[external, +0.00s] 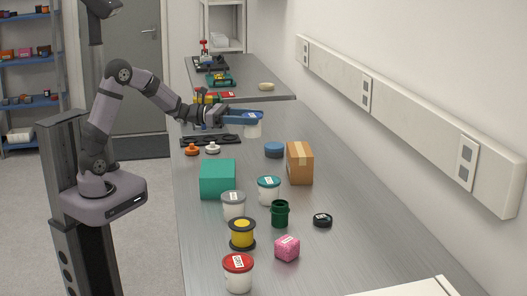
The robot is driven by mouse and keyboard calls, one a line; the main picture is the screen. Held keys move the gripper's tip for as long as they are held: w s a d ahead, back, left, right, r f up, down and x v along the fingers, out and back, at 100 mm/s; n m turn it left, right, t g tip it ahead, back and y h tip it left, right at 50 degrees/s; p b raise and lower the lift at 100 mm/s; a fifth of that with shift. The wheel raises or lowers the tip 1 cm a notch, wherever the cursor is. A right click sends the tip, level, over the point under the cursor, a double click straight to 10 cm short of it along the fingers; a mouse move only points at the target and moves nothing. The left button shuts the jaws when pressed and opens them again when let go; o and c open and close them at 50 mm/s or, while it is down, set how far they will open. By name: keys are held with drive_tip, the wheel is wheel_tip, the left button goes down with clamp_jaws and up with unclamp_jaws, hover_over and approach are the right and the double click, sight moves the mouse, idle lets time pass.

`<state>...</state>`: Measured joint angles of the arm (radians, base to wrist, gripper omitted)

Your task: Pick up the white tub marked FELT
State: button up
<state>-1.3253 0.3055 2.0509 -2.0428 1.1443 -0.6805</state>
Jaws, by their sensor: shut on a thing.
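My gripper (246,118), with blue fingers, is at the far part of the long grey table. It is shut on a white tub (253,131), whose upper part is partly hidden by the fingers. I cannot read its marking at this size, nor tell for sure how far its bottom is above the table. Other white tubs stand nearer: one with a teal lid (268,192), one with a grey lid (233,208) and one with a red lid (238,279). Their labels are too small to read surely.
A teal box (217,179), a brown carton (300,163), a blue round thing (274,149), a green cup (280,214), a yellow spool (242,233), a pink block (287,248) and a black round thing (322,220) stand nearer. A black rack (212,140) lies left of the gripper.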

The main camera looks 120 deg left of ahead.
sight(251, 115)
wheel_tip(251, 115, up, 16)
idle(0.3)
